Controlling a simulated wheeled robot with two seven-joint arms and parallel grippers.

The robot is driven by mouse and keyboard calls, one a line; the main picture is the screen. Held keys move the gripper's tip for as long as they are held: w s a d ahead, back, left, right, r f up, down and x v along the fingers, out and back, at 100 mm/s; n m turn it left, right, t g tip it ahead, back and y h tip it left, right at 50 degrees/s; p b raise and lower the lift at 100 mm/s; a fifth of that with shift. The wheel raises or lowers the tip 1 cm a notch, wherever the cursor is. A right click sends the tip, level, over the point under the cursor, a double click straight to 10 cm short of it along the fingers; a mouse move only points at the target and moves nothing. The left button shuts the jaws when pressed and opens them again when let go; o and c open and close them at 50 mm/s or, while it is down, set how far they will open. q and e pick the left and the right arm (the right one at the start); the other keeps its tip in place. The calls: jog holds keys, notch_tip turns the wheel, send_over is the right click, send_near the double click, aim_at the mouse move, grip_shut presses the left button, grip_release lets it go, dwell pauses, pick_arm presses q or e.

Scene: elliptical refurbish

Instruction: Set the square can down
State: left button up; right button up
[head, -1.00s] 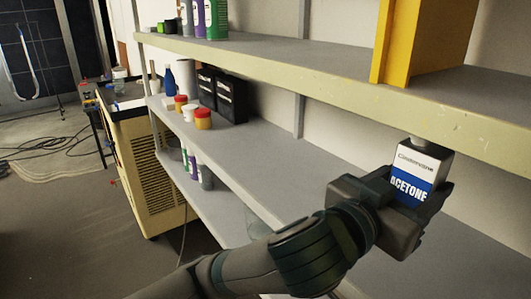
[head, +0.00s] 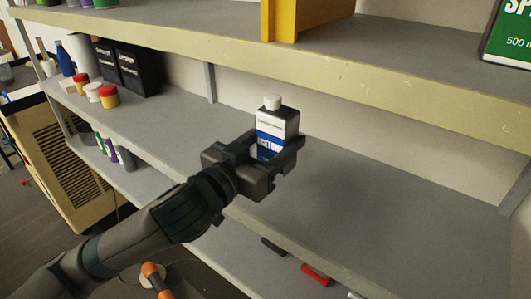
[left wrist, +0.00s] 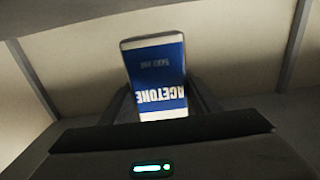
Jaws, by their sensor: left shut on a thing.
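The square can (head: 277,128) is a white and blue acetone can with a white cap. It stands roughly upright in my left gripper (head: 279,156), above the middle shelf (head: 375,190) in the head view. My left gripper is shut around its lower part. In the left wrist view the can (left wrist: 156,75) shows upside down between the fingers, its label facing the camera. Whether the can's base touches the shelf is hidden by the gripper. My right gripper is not in view.
The middle shelf is bare right of the can. Black boxes (head: 130,65) and small jars (head: 107,96) stand at the left. A red item (head: 316,274) lies on the lower shelf.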

aim_at(258, 147)
pick_arm(q)
jog(key=shift+w+a+f, duration=0.3)
jog(key=shift+a, duration=0.15)
jog(key=shift+w+a+f, duration=0.25)
jog(key=shift+w+a, duration=0.05)
jog(key=shift+a, duration=0.15)
jog(key=shift+w+a+f, duration=0.15)
jog(key=shift+a+f, duration=0.05)
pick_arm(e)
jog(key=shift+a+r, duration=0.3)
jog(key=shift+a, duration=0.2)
pick_arm(q)
jog(key=shift+f, duration=0.1)
notch_tip(258, 147, down, 3)
jog(key=shift+f+p, duration=0.2)
jog(key=shift+p, duration=0.55)
jog(key=shift+f, duration=0.2)
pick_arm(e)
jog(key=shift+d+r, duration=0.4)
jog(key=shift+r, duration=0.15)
pick_arm(q)
jog(key=shift+f, duration=0.1)
jog(key=o, duration=1.5)
jog(key=shift+f, duration=0.1)
jog(key=shift+c, duration=0.2)
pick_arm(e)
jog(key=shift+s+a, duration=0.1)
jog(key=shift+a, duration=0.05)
